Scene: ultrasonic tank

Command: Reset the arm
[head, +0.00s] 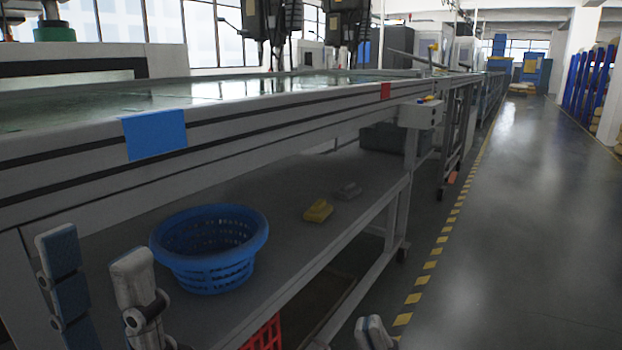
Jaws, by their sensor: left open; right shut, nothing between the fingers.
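My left gripper (93,246) is at the lower left with its two fingers spread apart and nothing between them. It is in front of the lower shelf, to the left of a blue basket. My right gripper (372,322) shows only its fingertips at the bottom edge, right of centre. The tips are close together with nothing seen between them. Most of both arms is out of view.
The long tank (290,125) runs from the left into the distance. The lower shelf (285,245) holds the blue basket (215,262), a yellow item (318,210) and a grey item (348,191). A red crate (264,334) stands below. The aisle floor (510,230) at right is clear.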

